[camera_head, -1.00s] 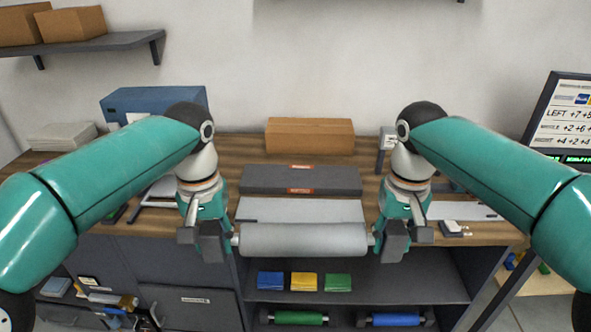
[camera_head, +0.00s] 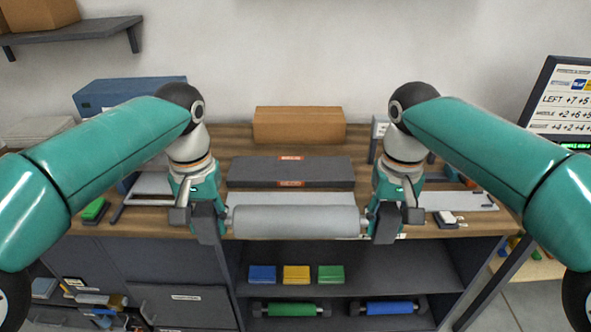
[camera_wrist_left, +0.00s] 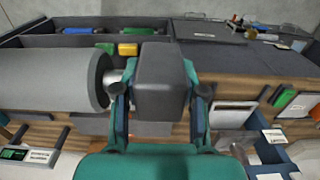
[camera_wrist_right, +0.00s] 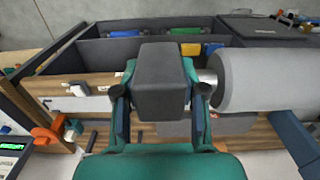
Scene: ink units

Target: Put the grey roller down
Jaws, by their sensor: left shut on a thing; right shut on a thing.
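The grey roller (camera_head: 296,221) is held level between my two grippers, in front of the bench's front edge in the head view. My left gripper (camera_head: 212,222) is shut on the roller's left end and my right gripper (camera_head: 386,222) is shut on its right end. The roller's grey body shows at the left of the left wrist view (camera_wrist_left: 50,80) and at the right of the right wrist view (camera_wrist_right: 265,80). The fingertips' hold on the end shafts is partly hidden by the dark finger pads.
The wooden bench (camera_head: 240,140) carries a long dark box (camera_head: 290,172), a cardboard box (camera_head: 299,125) and a blue box (camera_head: 125,95). Below, an open shelf holds blue, yellow and green blocks (camera_head: 297,274). A green roller (camera_head: 291,309) and a blue roller (camera_head: 389,307) lie lower.

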